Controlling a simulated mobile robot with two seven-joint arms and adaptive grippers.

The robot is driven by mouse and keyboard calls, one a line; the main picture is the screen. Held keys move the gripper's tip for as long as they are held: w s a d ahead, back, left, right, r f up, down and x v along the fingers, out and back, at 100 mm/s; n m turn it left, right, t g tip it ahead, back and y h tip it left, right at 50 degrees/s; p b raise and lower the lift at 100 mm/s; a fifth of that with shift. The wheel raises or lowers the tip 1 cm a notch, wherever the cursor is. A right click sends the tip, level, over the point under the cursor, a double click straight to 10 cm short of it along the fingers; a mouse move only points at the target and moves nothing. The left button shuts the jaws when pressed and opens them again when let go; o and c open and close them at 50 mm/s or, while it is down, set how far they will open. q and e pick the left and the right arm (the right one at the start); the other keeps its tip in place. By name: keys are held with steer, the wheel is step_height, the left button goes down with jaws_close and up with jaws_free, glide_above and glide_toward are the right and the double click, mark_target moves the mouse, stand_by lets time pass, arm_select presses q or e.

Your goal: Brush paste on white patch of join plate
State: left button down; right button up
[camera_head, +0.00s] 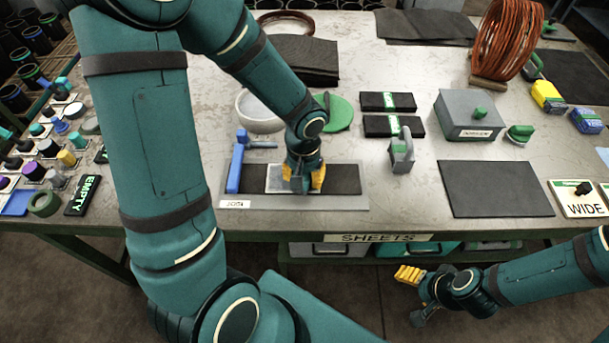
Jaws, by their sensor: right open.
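The join plate (330,203) lies near the table's front edge, a grey plate with a "JOIN" label and a black strip across it. The white patch (275,181) lies mid-strip, partly covered by my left gripper. My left gripper (304,184) points down over the patch's right part, its yellow fingertips apart with something greyish between them; I cannot tell whether it is a held brush. No paste can be made out on the patch. A pale bowl (257,118) stands behind, partly hidden by my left arm. My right gripper (411,274) is open and empty, in front of the table.
A blue clamp-like piece (237,163) stands on the plate's left. A green disc (340,114) lies behind my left wrist. A grey tool (402,152), a grey box (469,115) and a black sheet (496,188) lie to the right. Small items crowd the left end.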

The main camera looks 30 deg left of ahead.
arm_select(q)
steer(key=shift+r+p, duration=1.55)
steer(key=shift+r, duration=1)
steer(key=shift+r+p, duration=1)
steer(key=shift+r, duration=0.55)
steer(key=shift+f, duration=0.1)
steer(key=shift+d, duration=0.1)
